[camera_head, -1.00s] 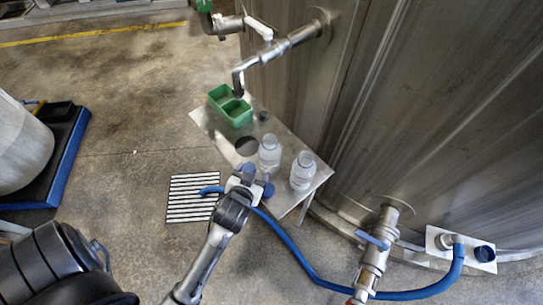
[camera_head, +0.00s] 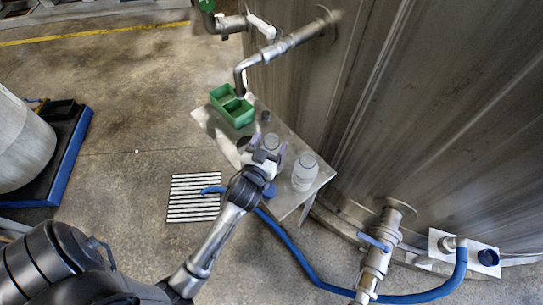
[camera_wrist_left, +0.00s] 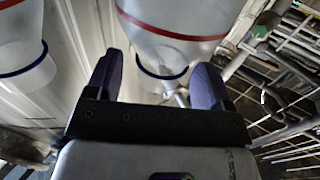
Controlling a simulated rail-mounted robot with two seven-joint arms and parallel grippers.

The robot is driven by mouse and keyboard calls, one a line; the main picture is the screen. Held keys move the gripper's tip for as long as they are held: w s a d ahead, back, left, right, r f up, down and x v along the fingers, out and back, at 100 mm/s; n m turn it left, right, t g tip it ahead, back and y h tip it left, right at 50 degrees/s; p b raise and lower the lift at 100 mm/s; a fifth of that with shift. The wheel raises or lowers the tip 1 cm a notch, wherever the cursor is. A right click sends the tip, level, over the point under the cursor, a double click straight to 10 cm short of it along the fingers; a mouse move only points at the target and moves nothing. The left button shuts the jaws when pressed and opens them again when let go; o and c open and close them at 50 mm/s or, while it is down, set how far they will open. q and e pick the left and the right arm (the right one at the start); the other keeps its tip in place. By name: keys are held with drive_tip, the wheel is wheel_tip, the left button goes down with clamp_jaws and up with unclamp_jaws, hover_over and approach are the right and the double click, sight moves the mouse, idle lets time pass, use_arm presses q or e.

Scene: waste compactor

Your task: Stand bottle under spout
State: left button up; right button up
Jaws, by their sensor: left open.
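A clear bottle (camera_head: 271,141) stands on the metal table. My left gripper (camera_head: 268,149) is open at this bottle, with a finger on either side. In the left wrist view the bottle's neck (camera_wrist_left: 160,62) lies between the two open fingers (camera_wrist_left: 155,85), with gaps visible at the sides. A second clear bottle (camera_head: 305,171) stands to the right on the same table; it also shows at the left of the wrist view (camera_wrist_left: 18,60). The bent metal spout (camera_head: 240,78) comes off the tank above the far end of the table. My right gripper is not in view.
A blue hose (camera_head: 290,245) runs along the floor past a drain grate (camera_head: 193,197). The large steel tank (camera_head: 430,110) walls off the right side.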

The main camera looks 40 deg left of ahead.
use_arm(q)
drive_tip(key=shift+w+a, duration=0.2)
drive_tip(key=shift+w, duration=0.5)
drive_tip(key=c, duration=1.3)
